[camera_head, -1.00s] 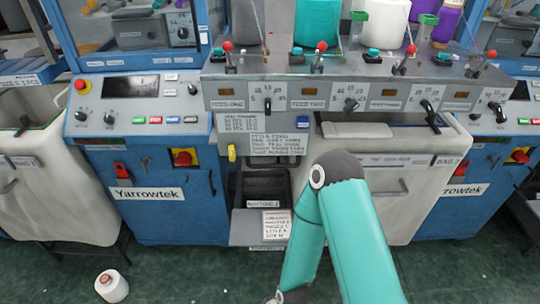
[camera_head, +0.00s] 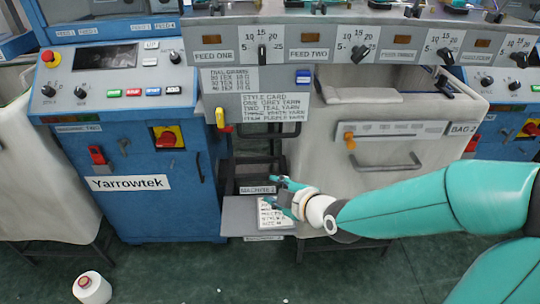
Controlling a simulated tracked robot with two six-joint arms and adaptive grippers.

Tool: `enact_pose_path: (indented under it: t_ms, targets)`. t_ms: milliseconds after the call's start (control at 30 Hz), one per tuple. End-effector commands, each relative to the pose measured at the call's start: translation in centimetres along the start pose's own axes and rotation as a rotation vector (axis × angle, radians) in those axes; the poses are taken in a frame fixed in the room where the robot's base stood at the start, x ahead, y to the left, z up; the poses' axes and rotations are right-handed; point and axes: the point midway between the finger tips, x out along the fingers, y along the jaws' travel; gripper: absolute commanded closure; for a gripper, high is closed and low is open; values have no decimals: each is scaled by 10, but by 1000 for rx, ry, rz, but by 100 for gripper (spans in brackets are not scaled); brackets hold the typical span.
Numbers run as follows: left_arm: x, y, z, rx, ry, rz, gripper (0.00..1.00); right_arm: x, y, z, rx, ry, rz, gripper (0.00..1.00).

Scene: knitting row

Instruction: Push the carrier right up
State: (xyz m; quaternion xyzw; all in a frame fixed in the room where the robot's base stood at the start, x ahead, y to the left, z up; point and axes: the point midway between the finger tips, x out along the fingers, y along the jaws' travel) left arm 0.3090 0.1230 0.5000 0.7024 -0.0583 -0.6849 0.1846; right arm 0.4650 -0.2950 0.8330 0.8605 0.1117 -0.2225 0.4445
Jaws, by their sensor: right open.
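No part in view is clearly labelled as the carrier. A low grey shelf (camera_head: 238,216) with a printed card (camera_head: 270,222) on it sits at the foot of a dark upright frame (camera_head: 246,160), between the blue cabinet and the white bin. My right gripper (camera_head: 273,192) comes in from the right and points left. Its teal fingers are apart and empty, over the shelf and card in the picture; I cannot tell whether they touch. A plate lettered "Machine" shows just behind the fingers. My left gripper is out of view.
A blue Yarrowtek cabinet (camera_head: 140,218) stands left of the frame. A white bin (camera_head: 390,135) with a handle stands right, behind my right forearm. A feed panel (camera_head: 330,42) with several switches hangs above. A yarn cone (camera_head: 92,290) lies on the green floor.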

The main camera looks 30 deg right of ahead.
Motion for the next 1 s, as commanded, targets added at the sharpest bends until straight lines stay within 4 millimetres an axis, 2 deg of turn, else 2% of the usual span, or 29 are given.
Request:
enact_pose_path:
  t_ms: [33,100,233,400,633,1000]
  targets:
    - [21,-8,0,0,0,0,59,-10,13,6,-99,11,88,59]
    - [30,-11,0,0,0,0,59,-28,33,7,-224,11,178,59]
    - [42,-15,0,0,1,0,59,-56,56,6,-391,-4,294,59]
    - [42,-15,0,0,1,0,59,-70,69,4,-481,-21,350,59]
    - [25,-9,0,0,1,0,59,-59,78,1,-487,-23,348,59]
    - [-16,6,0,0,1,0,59,-19,91,-2,-484,-21,345,59]
